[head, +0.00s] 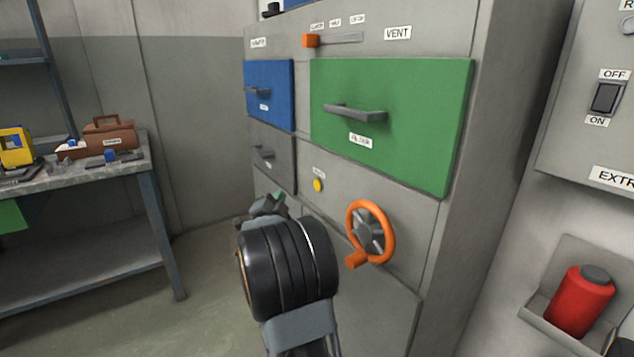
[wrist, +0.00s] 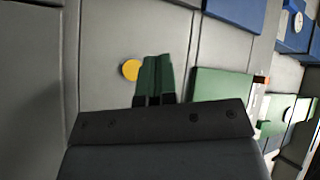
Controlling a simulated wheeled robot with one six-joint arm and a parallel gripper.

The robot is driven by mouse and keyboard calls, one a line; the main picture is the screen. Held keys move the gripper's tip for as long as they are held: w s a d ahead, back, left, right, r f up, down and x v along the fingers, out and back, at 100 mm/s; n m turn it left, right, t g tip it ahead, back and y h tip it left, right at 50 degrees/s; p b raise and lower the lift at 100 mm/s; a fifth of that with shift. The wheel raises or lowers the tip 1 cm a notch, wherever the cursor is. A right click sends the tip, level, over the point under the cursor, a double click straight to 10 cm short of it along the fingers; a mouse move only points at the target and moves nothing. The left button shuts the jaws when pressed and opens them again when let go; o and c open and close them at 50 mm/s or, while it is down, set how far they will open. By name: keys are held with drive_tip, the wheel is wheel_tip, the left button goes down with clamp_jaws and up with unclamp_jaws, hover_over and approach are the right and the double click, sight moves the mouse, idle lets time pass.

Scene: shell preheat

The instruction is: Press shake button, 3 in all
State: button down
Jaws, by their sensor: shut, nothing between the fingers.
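The round yellow button (head: 318,185) sits on the grey cabinet front, under a small label too small to read. It also shows in the wrist view (wrist: 130,70), just left of my fingertips. My gripper (head: 279,197) is left of and a little below the button in the head view, partly hidden behind my own wrist. In the wrist view its two green fingers (wrist: 157,75) are together and empty. A gap between the fingers and the button shows in the head view; the exact distance from the panel is unclear.
An orange handwheel (head: 370,232) juts out right of my arm. Above are the green drawer (head: 391,122), blue drawer (head: 269,94) and grey drawer (head: 270,153), all with protruding handles. A workbench (head: 75,178) stands left. A red canister (head: 580,302) sits in a holder at right.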

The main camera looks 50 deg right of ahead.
drive_tip(key=shift+d, duration=0.1)
drive_tip(key=s+d, duration=0.2)
drive_tip(key=d, duration=0.6)
drive_tip(key=shift+s+d+b, duration=0.15)
drive_tip(key=shift+s+b, duration=0.15)
drive_tip(key=shift+s, duration=0.05)
drive_tip(key=shift+s+d+b, duration=0.25)
drive_tip(key=shift+d+b, duration=0.5)
drive_tip(key=shift+d, duration=0.05)
idle(2.9)
drive_tip(key=shift+a, duration=0.15)
drive_tip(key=shift+w+a+b, duration=0.25)
drive_tip(key=shift+a+b, duration=0.05)
drive_tip(key=shift+a, duration=0.4)
drive_tip(key=shift+w+a+b, duration=0.1)
drive_tip(key=shift+w+a, duration=0.15)
drive_tip(key=shift+a, duration=0.55)
drive_tip(key=shift+w+a+b, duration=0.15)
drive_tip(key=shift+w+a, duration=0.1)
drive_tip(key=shift+a, duration=0.5)
drive_tip(key=shift+w+a+b, duration=0.1)
drive_tip(key=shift+w+a, duration=0.15)
drive_tip(key=shift+a, duration=0.55)
